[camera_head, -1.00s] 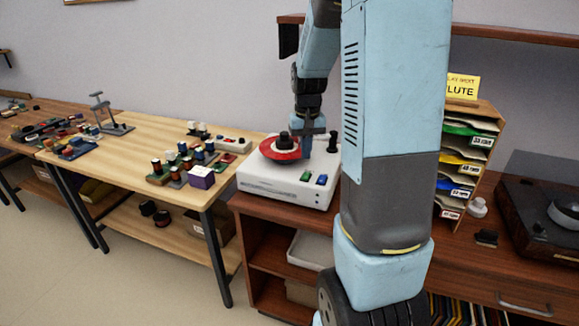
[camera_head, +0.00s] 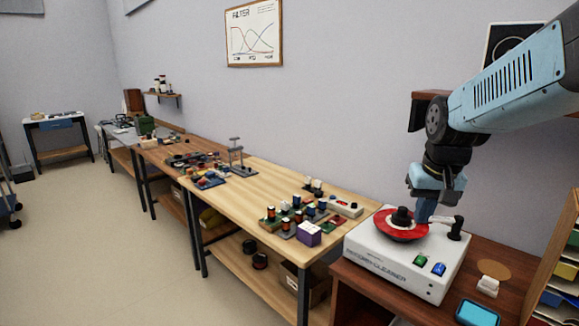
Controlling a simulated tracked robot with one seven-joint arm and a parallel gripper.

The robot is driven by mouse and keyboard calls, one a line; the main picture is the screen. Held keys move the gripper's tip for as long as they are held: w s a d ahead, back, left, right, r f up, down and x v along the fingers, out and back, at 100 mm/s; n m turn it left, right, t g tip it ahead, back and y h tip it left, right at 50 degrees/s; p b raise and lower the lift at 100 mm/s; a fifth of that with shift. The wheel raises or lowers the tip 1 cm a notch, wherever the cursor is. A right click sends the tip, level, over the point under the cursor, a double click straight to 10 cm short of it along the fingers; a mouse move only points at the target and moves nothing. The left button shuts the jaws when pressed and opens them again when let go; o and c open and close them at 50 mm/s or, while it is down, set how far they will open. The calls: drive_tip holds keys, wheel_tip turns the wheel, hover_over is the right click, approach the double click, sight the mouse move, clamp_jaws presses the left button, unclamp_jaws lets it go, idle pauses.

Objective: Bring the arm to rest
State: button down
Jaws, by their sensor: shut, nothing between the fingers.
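My arm reaches in from the upper right, bent at a dark joint. My gripper (camera_head: 424,211) points down and is shut, with nothing seen in it. It is over or just beside the red disc (camera_head: 398,233) with a black knob on the white record cleaner (camera_head: 392,273). I cannot tell whether the fingertips touch the cleaner. The cleaner has a green and a blue button on its front right and a black arm at its right side.
A wooden bench (camera_head: 255,198) with coils and small parts stands to the left. A purple box (camera_head: 308,234) sits near its front edge. On the brown cabinet right of the cleaner lies a blue-screened device (camera_head: 477,313). A shelf rack (camera_head: 558,262) stands at the far right. Floor is clear at left.

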drive_tip(key=s+a+r+t, duration=0.1)
drive_tip(key=s+a+r, duration=0.1)
drive_tip(key=s, duration=0.3)
drive_tip(key=s+a+r+n+t, duration=0.1)
drive_tip(key=s+a+r, duration=0.1)
drive_tip(key=s, duration=0.4)
drive_tip(key=shift+a, duration=0.15)
drive_tip(key=n+g, duration=0.5)
drive_tip(key=n, duration=0.4)
hover_over(421, 257)
wheel_tip(421, 257, down, 10)
drive_tip(key=shift+d+r, duration=0.15)
drive_tip(key=shift+d, duration=0.05)
wheel_tip(421, 257, down, 14)
drive_tip(key=shift+f, duration=0.1)
drive_tip(key=shift+a, duration=0.15)
